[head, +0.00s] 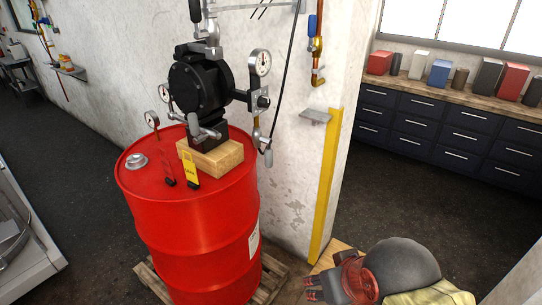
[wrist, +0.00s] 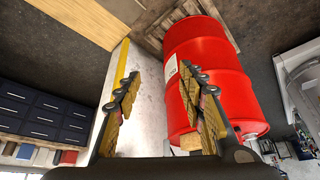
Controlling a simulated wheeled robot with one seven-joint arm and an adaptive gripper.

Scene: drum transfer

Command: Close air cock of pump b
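A black pump (head: 201,84) with gauges stands on a wooden block on the red drum (head: 190,225). Another blue-handled cock (head: 312,25) sits on the copper wall pipe, handle upright. I cannot read which pump is b. My gripper (head: 315,288) is low at the right in the head view, well below and right of the pump. In the wrist view my gripper (wrist: 160,75) is open, with nothing between its fingers; the red drum (wrist: 207,75) lies beyond them. The cocks cannot be made out there.
Drawer cabinets (head: 440,130) line the back right. A wooden pallet (head: 270,275) is under the drum. A second pipe station (head: 44,22) is far left.

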